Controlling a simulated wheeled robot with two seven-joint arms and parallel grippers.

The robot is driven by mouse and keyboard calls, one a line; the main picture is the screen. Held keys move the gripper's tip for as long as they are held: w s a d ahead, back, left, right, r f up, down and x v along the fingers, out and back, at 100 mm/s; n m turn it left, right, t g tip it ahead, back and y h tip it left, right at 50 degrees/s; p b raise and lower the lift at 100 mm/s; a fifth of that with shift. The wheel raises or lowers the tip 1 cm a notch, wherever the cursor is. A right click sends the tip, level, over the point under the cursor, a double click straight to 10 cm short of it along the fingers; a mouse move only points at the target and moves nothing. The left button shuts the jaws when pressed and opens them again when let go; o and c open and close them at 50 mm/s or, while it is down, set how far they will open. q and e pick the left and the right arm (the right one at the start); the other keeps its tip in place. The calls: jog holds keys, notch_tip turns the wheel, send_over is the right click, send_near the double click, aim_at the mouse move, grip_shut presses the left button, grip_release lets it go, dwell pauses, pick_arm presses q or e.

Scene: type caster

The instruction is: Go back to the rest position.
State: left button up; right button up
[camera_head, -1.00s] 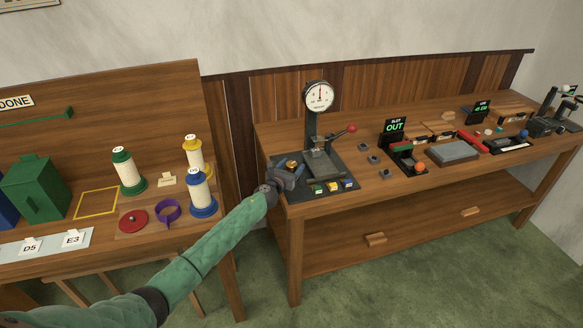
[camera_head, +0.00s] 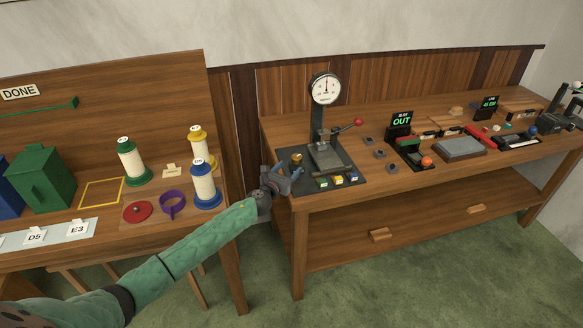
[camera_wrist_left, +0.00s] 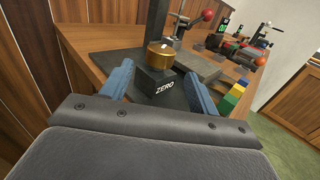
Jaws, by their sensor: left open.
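My left gripper (camera_head: 284,181) is at the left front edge of the right bench, beside the dial press. Its blue fingers also show in the left wrist view (camera_wrist_left: 158,90), spread apart with nothing held between them. Beyond the fingertips is a brass knob (camera_wrist_left: 160,54) on a dark block marked ZERO (camera_wrist_left: 164,88); the knob also shows in the head view (camera_head: 296,158). My right gripper is not in view.
The press with a white dial (camera_head: 325,88) and red-knobbed lever (camera_head: 358,122) stands close by. Yellow, green and blue blocks (camera_head: 338,180) lie in front of it. On the left bench are thread spools (camera_head: 205,187), a purple ring (camera_head: 172,202) and a green box (camera_head: 42,180).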

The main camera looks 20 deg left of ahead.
pick_arm(q)
jog(key=shift+s, duration=0.3)
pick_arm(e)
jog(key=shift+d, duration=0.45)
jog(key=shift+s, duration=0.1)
